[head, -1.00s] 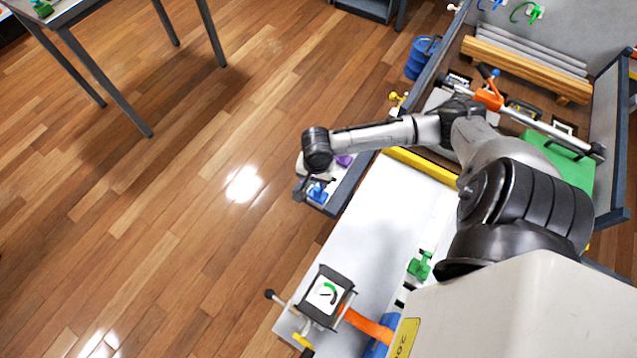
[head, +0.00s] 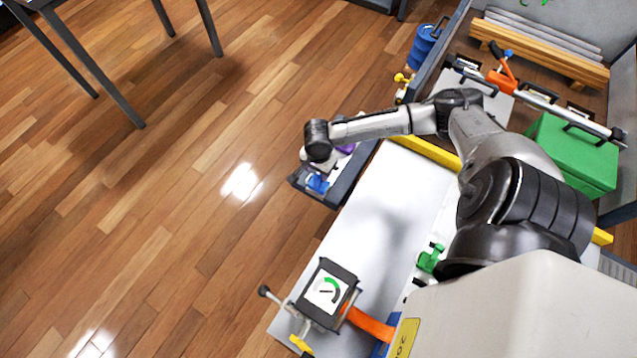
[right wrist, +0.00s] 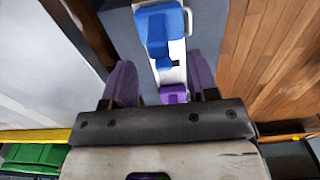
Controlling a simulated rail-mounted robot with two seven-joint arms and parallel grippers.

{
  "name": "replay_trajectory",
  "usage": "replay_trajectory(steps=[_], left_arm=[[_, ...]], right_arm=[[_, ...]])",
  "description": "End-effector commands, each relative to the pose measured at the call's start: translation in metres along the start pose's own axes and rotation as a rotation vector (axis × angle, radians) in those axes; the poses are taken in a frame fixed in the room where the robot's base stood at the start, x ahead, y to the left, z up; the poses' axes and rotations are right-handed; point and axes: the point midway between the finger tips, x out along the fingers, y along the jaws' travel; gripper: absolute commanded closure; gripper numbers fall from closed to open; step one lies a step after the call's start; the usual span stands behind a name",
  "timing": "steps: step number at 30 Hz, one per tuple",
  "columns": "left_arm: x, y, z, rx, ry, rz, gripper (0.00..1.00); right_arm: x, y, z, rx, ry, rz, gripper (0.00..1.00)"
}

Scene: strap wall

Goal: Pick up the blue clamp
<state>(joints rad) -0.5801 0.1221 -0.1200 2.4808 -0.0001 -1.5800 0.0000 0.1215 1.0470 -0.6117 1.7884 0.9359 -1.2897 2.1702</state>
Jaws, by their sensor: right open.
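The blue clamp (head: 318,183) lies on a small grey shelf (head: 333,194) at the side of the bench, left of my right arm. In the right wrist view the blue clamp (right wrist: 157,35) lies along a white strip, ahead of the fingers. My right gripper (right wrist: 161,62) is open, its two purple-padded fingers spread either side of the line to the clamp. It appears empty. In the head view the right gripper (head: 314,160) is just above the clamp, its fingers partly hidden by the wrist. My left gripper is not in view.
A purple object (right wrist: 173,94) lies near the blue clamp, between the fingers' bases. A dial box (head: 327,293) stands at the near end.

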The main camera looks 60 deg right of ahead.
Motion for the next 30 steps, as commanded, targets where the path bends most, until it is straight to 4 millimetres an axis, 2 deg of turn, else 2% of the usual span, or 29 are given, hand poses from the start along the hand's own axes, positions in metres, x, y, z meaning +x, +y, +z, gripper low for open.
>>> replay_trajectory(steps=[8, 18, 26, 30], left_arm=[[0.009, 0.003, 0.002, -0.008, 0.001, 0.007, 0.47], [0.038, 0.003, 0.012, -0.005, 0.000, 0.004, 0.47], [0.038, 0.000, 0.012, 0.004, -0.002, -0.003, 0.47], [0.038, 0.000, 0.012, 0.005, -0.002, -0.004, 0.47]], right_arm=[[0.012, 0.000, 0.000, -0.001, 0.000, -0.001, 0.47], [0.052, 0.001, 0.000, -0.001, 0.001, 0.000, 0.47], [0.054, 0.001, 0.000, -0.002, 0.000, -0.001, 0.47], [0.054, 0.001, 0.000, -0.002, 0.001, -0.001, 0.57]])
